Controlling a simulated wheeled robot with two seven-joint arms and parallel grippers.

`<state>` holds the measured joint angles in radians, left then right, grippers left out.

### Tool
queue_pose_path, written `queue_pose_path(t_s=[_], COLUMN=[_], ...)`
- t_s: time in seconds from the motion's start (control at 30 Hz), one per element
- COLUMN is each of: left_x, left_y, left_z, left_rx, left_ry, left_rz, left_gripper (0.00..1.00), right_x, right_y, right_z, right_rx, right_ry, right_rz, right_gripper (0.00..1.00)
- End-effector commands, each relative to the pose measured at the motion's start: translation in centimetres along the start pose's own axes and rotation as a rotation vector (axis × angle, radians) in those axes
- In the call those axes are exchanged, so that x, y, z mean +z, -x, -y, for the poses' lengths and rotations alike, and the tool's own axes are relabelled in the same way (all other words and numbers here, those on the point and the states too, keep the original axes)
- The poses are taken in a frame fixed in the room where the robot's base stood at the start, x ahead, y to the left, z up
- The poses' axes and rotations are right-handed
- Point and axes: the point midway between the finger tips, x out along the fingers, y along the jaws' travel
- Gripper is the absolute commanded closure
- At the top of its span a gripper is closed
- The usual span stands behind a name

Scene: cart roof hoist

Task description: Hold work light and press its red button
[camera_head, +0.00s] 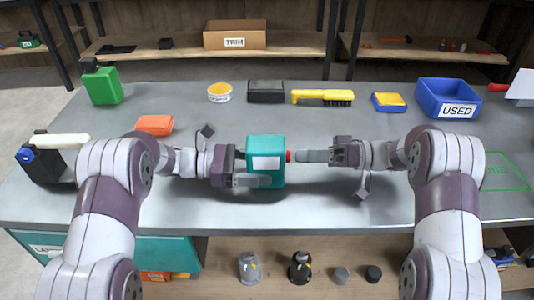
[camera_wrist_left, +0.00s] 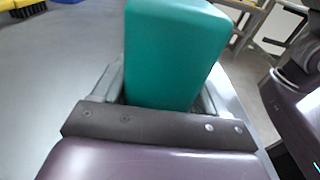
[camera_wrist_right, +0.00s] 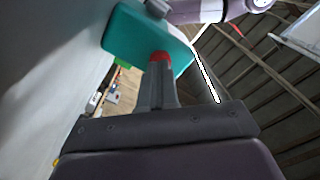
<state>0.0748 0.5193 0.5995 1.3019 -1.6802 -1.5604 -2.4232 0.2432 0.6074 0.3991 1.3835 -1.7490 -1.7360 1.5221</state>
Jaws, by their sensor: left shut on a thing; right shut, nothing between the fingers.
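The work light (camera_head: 266,180) is a teal box with a pale panel on its front, in the middle of the head view. It also shows in the left wrist view (camera_wrist_left: 172,50) and the right wrist view (camera_wrist_right: 135,38). My left gripper (camera_head: 250,180) is shut on it from the left. The red button (camera_head: 288,156) is on its right side. My right gripper (camera_head: 300,156) is shut and empty, its fingertips at the button. In the right wrist view the red button (camera_wrist_right: 160,56) shows right at the fingertips; I cannot tell whether it is pushed in.
Behind on the grey table (camera_head: 200,125) are a green can (camera_head: 102,86), a yellow tub (camera_head: 219,92), a black box (camera_head: 266,92), a yellow brush (camera_head: 322,97) and a blue "USED" bin (camera_head: 448,98). An orange item (camera_head: 155,125) lies at left. The table's front middle is clear.

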Motion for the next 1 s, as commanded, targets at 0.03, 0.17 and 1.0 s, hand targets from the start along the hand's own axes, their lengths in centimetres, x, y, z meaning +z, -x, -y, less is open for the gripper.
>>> queue_pose_path(t_s=[0.03, 0.17, 1.0], left_x=[0.0, 0.0, 0.0], left_y=[0.0, 0.0, 0.0], left_z=[0.0, 0.0, 0.0], left_rx=[0.000, 0.000, 0.000], left_ry=[0.000, 0.000, 0.000], left_rz=[0.000, 0.000, 0.000], left_gripper=[0.57, 0.57, 0.57], right_x=[0.0, 0.0, 0.0], right_y=[-0.1, -0.3, -1.3], right_z=[0.0, 0.0, 0.0], right_rx=[0.000, 0.000, 0.000], right_ry=[0.000, 0.000, 0.000], right_rz=[0.000, 0.000, 0.001], right_gripper=[1.00, 1.00, 1.00])
